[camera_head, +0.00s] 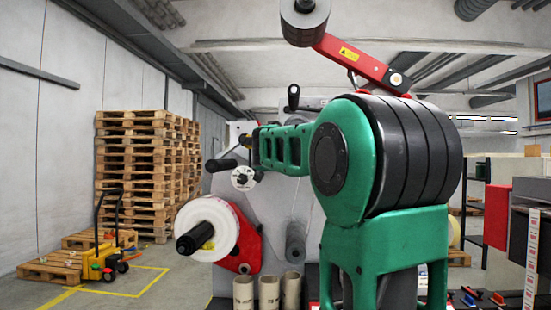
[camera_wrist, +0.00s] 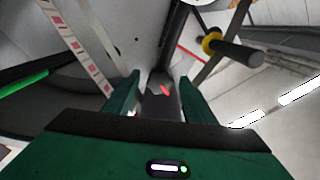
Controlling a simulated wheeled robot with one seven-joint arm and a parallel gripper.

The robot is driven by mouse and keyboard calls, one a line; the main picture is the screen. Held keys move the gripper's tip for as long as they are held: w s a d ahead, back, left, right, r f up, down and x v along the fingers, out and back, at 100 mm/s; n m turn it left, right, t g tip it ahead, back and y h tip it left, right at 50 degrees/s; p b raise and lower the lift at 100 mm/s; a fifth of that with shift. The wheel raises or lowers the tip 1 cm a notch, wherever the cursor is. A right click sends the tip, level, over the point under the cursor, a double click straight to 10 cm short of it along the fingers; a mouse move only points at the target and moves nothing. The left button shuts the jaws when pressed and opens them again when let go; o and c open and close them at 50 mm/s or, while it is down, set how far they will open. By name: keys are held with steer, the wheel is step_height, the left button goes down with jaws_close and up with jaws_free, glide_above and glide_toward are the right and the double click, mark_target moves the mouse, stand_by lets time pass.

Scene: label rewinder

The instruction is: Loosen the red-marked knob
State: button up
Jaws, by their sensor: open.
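In the wrist view, a dark grey part with a small red mark (camera_wrist: 157,88), which looks like the red-marked knob, shows between the fingers of my gripper (camera_wrist: 159,92). The two green fingers are open, one on each side of it. I cannot tell whether either finger touches it, and its lower part is hidden by the gripper body. In the head view, my green arm stands in front of the rewinder's grey panel (camera_head: 222,187) and hides part of it. The red mark cannot be made out there.
A white label roll (camera_head: 222,225) on a black shaft sticks out at the left of the machine. A red arm with a roller (camera_head: 305,20) rises above. A black bar with a yellow ring (camera_wrist: 210,42) lies right of my fingers. Pallets (camera_head: 148,170) stand far left.

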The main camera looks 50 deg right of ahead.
steer(key=shift+x, duration=0.9)
steer(key=c, duration=1)
steer(key=shift+a+n, duration=0.1)
steer(key=shift+n, duration=1.3)
steer(key=shift+c, duration=0.2)
steer(key=o, duration=1)
steer(key=shift+o, duration=0.2)
steer(key=v, duration=1)
steer(key=shift+s+a, duration=0.2)
steer(key=shift+a, duration=0.05)
